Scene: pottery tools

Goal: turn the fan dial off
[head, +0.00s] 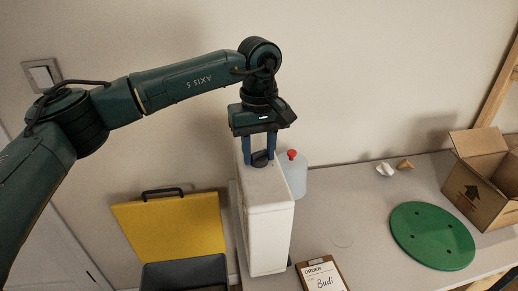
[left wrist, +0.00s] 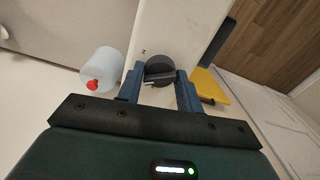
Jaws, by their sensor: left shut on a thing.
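The fan dial (head: 260,158) is a small dark round knob on top of a tall white box-shaped housing (head: 268,225). In the left wrist view the dial (left wrist: 158,69) shows as a dark grey disc with a raised bar across it. My left gripper (head: 261,156) points down from above, its two blue fingers on either side of the dial. It is shut on the dial; in the left wrist view the fingers (left wrist: 160,84) stand around the bar. The dial's exact setting cannot be read. My right gripper is not in view.
A bottle with a red cap (head: 292,155) stands close behind the housing. A clipboard (head: 322,275), a green disc (head: 432,236) and an open cardboard box (head: 485,175) are on the table to the right. A yellow panel (head: 170,228) and dark bin (head: 185,274) are at left.

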